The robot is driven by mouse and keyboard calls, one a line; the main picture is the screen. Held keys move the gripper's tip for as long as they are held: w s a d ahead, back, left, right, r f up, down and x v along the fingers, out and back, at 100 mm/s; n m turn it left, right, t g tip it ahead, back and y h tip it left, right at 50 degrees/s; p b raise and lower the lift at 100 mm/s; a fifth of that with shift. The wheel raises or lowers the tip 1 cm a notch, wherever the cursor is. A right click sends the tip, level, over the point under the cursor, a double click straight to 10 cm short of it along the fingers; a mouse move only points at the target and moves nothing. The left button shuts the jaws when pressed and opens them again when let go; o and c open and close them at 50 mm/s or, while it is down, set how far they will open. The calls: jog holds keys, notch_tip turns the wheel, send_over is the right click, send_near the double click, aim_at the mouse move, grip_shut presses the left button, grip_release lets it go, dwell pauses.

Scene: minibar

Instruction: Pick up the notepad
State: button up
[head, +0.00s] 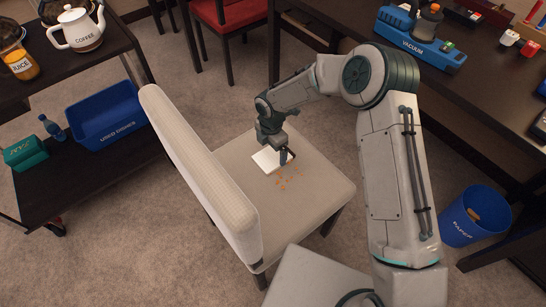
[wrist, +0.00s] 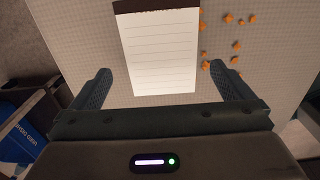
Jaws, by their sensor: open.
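The notepad (head: 267,160) is white with a dark top strip and lies flat on the seat of the beige chair (head: 318,190). In the wrist view the notepad (wrist: 158,50) shows ruled lines and lies ahead of and between my fingers. My gripper (head: 284,157) is over the seat at the notepad. In the wrist view my gripper (wrist: 160,85) is open, with one finger on each side of the notepad's near end and visible gaps to both sides. I cannot tell its exact height above the seat. Part of the notepad is hidden by my gripper in the head view.
Orange crumbs (wrist: 236,45) lie right of the notepad. The chair's backrest (head: 200,165) rises to the left. A dark cart (head: 75,180) holds a blue bin (head: 105,115). A dark table (head: 440,90) and a blue paper bin (head: 475,217) stand at right.

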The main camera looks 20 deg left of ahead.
aim_at(272, 156)
notch_tip(272, 156, down, 4)
jog(key=shift+w+d+r, duration=0.1)
jog(key=shift+w+r, duration=0.05)
jog(key=c, duration=0.9)
jog(key=shift+r, duration=0.1)
jog(key=shift+c, duration=0.2)
